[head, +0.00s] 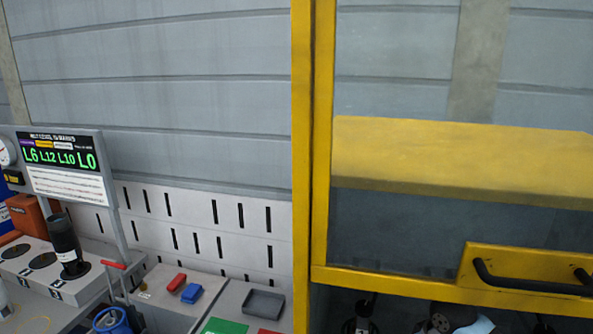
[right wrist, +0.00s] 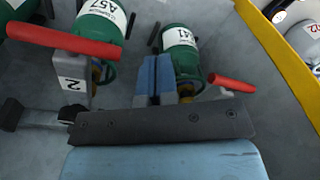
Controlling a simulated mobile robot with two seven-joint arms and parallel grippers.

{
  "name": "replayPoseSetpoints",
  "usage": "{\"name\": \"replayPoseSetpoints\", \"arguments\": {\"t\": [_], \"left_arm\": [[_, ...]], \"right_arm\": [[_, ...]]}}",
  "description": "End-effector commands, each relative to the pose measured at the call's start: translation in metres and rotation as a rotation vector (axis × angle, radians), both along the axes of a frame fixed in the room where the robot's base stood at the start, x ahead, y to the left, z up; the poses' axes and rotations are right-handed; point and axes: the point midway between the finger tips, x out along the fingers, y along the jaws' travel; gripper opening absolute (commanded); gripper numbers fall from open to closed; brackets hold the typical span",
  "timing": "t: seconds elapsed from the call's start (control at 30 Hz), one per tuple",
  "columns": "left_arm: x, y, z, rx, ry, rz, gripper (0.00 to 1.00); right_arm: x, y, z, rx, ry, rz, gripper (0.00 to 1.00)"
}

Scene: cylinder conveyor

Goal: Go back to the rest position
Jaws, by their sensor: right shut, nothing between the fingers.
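My right gripper (right wrist: 157,66) shows in the right wrist view, with its two blue fingers pressed together and nothing between them. Its fingertips point towards a green cylinder (right wrist: 181,62) with a white label reading A41 or similar; I cannot tell whether they touch it. A second green cylinder (right wrist: 100,22), labelled A57, is to the left of the fingers.
Red handles (right wrist: 62,40) flank the fingers. A yellow edge (right wrist: 280,50) runs at right. In the head view, a yellow-framed window (head: 302,150) has a black handle (head: 530,283). A sign (head: 66,165), a black cylinder (head: 64,240) and a blue block (head: 191,293) are at left.

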Motion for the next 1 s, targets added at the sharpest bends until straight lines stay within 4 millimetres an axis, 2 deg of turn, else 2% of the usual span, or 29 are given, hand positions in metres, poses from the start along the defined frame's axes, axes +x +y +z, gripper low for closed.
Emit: {"name": "replayPoseSetpoints", "arguments": {"t": [0.03, 0.2, 0.4, 0.5, 0.9, 1.0], "left_arm": [[0.000, -0.001, 0.000, -0.001, 0.000, 0.000, 0.43], [0.000, 0.000, 0.000, 0.000, 0.000, 0.000, 0.43], [0.000, 0.003, -0.001, 0.004, 0.001, 0.002, 0.43], [0.000, 0.003, -0.002, 0.005, 0.003, 0.002, 0.43], [-0.001, 0.003, -0.002, 0.006, 0.005, 0.001, 0.43], [-0.001, 0.003, -0.002, 0.006, 0.004, 0.002, 0.43]], "right_arm": [[-0.021, 0.010, -0.014, 0.020, -0.007, 0.006, 0.00], [-0.085, 0.027, -0.042, 0.063, -0.072, -0.003, 0.00], [-0.158, 0.028, -0.053, 0.074, -0.142, -0.059, 0.00], [-0.186, 0.023, -0.053, 0.063, -0.167, -0.090, 0.00], [-0.262, -0.005, -0.038, -0.017, -0.219, -0.185, 0.00], [-0.248, 0.000, -0.056, 0.000, -0.277, -0.177, 0.00]]}}
